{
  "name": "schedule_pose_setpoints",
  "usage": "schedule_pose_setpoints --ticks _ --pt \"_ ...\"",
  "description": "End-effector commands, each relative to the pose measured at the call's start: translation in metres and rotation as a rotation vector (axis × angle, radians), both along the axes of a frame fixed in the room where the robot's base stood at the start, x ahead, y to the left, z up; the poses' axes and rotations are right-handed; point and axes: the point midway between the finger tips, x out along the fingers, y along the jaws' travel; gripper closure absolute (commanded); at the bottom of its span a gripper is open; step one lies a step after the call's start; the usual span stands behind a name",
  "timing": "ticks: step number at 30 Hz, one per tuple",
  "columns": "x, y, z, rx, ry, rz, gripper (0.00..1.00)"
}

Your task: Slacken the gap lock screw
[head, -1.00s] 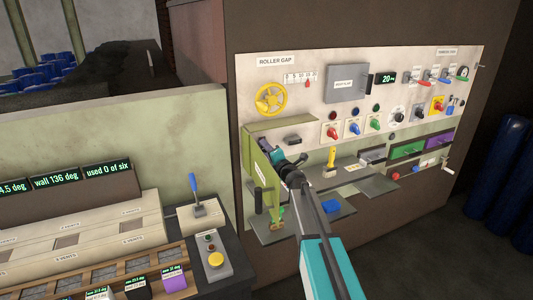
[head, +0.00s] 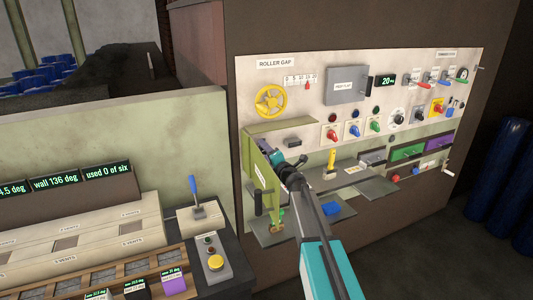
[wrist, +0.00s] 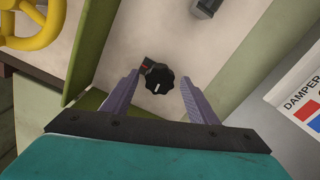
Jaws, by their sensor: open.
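A black fluted knob with a white mark (wrist: 159,77), which I take to be the gap lock screw, sits on the pale panel in the wrist view. My gripper (wrist: 158,84) is open, with one purple-grey finger on each side of the knob. The fingers look apart from it; how far their tips stand from the panel I cannot tell. In the head view my arm reaches to the open green door below the ROLLER GAP sign (head: 275,63); the knob and fingertips cannot be made out there.
The open green door (head: 262,170) stands close beside my wrist. The yellow handwheel (head: 271,101) is above it and shows at the wrist view's upper left (wrist: 32,25). A yellow-handled lever (head: 331,162) and grey shelves lie to the right.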

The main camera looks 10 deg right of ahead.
Motion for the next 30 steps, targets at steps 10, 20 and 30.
schedule_pose_setpoints --ticks 10,20,30 --pt "-0.015 -0.004 0.000 0.000 0.000 -0.001 0.47" --pt "-0.046 -0.011 0.000 0.000 0.000 -0.001 0.47" --pt "-0.078 -0.020 -0.001 0.000 0.000 -0.001 0.47"
